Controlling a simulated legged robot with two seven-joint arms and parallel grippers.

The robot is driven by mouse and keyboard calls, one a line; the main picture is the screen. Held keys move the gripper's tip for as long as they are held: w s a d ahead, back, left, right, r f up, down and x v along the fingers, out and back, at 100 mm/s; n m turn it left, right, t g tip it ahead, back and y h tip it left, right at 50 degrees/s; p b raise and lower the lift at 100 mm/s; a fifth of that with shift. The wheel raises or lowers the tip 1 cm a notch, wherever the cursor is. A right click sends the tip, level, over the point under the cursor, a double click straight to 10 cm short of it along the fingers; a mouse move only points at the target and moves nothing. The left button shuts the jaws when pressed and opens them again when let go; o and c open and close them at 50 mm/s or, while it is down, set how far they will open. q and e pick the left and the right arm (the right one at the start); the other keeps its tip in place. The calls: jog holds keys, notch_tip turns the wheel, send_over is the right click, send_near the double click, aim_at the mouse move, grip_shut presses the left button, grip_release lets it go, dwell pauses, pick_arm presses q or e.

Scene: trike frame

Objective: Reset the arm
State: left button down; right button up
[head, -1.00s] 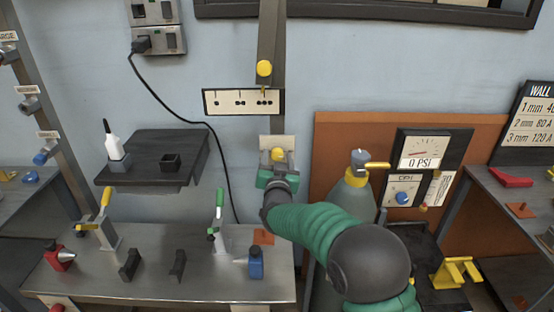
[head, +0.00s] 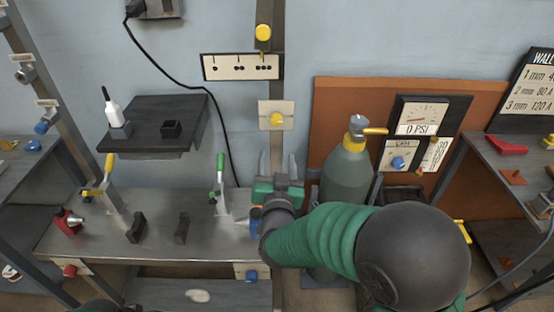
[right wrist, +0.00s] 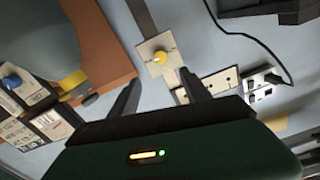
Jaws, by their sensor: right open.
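My right gripper (head: 278,165) is open and empty in the head view, in front of the grey post just below a yellow knob (head: 277,119) on a pale plate. Its green arm comes in from the lower right. In the right wrist view, the two dark fingers (right wrist: 160,95) stand wide apart with nothing between them. The yellow knob also shows in the right wrist view (right wrist: 160,57), beyond the fingers and apart from them. My left gripper is not in view.
A workbench (head: 90,235) with clamps stands at left. A gas cylinder (head: 347,175) stands close right of my gripper, before an orange board with a gauge (head: 420,116). A dark shelf (head: 155,110) holds a white bottle. A blue bottle (head: 255,222) is partly hidden by my arm.

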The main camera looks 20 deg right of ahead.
dwell(0.3)
jog(key=s+a+f+n+g+y, duration=0.1)
jog(key=s+f+n+g+y, duration=0.15)
jog(key=s+f+g, duration=0.35)
jog(key=s+f+n+g+y, duration=0.2)
jog(key=s+f+y, duration=0.1)
jog(key=f, duration=0.5)
jog(key=s+d+f+n+g, duration=0.1)
jog(key=s+d+f+g, duration=0.15)
jog(key=s, duration=0.55)
jog(key=s+d+f+g, duration=0.1)
jog(key=s+f+g, duration=0.3)
jog(key=s, duration=0.4)
notch_tip(320, 180, up, 24)
jog(key=p, duration=2.3)
jog(key=shift+p, duration=0.35)
jog(key=shift+w+h, duration=0.15)
jog(key=shift+h, duration=0.1)
